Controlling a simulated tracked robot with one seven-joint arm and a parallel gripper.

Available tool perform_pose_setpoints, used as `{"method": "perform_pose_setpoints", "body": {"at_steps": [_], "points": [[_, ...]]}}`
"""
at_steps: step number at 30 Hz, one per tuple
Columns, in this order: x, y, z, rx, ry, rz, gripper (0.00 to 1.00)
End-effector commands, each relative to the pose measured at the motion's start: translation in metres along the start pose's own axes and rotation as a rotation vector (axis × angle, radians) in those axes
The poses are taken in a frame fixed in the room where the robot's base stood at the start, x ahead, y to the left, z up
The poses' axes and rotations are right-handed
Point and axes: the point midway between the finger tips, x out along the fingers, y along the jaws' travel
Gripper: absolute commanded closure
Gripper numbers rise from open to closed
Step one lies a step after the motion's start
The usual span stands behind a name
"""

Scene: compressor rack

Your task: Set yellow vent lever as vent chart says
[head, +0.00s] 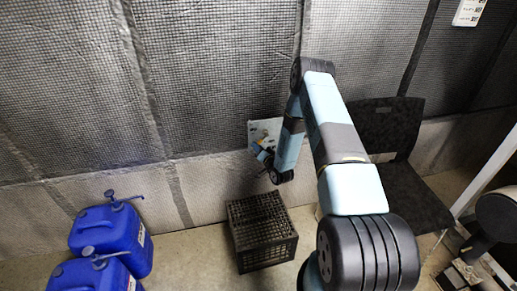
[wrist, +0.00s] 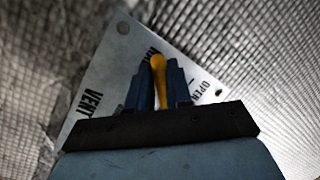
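A pale vent plate (wrist: 107,68) is fixed to the quilted wall. It reads VENT on its left and OPEN on its right, with another word at the top partly hidden. The yellow vent lever (wrist: 158,66) points up the picture toward that middle word. My gripper (wrist: 160,82) has a dark blue finger on each side of the lever, with little or no gap visible. In the head view the plate (head: 256,129) is low on the wall behind my gripper (head: 262,152). A small sheet (head: 468,11) hangs at the top right; its writing is too small to read.
A black crate (head: 262,233) stands on the floor below the plate. Blue canisters (head: 112,238) are at the lower left. A dark chair (head: 407,185) stands right of my arm. Bare floor lies between canisters and crate.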

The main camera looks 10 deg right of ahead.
Motion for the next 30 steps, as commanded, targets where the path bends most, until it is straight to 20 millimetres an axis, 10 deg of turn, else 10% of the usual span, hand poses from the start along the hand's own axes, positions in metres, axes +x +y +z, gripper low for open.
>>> {"method": "perform_pose_setpoints", "body": {"at_steps": [5, 30], "points": [[-0.0002, 0.0007, -0.0004, 0.000, 0.000, 0.001, 1.00], [-0.0009, 0.0018, -0.0024, 0.019, 0.008, 0.002, 1.00]]}}
